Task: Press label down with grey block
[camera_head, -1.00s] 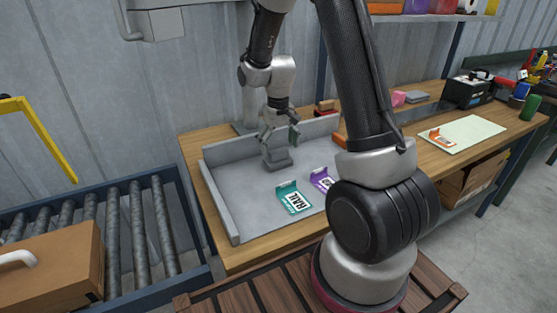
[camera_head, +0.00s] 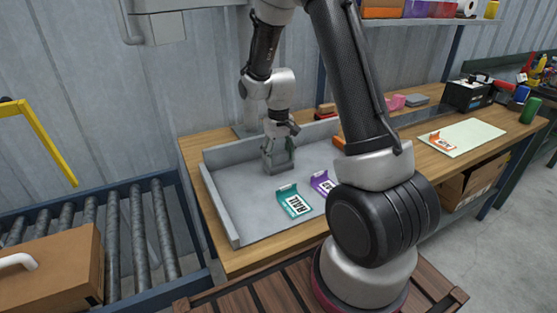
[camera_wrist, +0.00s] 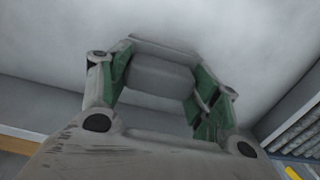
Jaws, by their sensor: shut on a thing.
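My gripper (camera_head: 278,150) is at the back left of the grey tray (camera_head: 235,217), lowered onto the grey block (camera_head: 278,166). In the wrist view my gripper (camera_wrist: 158,95) has its green-padded fingers on both sides of the grey block (camera_wrist: 158,77), shut on it. The block appears to be at the tray floor; I cannot tell whether it touches. A teal label (camera_head: 294,203) lies on the tray in front of the block. A purple label (camera_head: 322,184) lies to its right, partly hidden by my arm.
The tray has raised walls at its left and back. An orange label (camera_head: 441,140) lies on a pale green mat (camera_head: 462,137) at right. A roller conveyor (camera_head: 130,235) with a cardboard box (camera_head: 50,262) is at left. A black case (camera_head: 468,94) stands at the back right.

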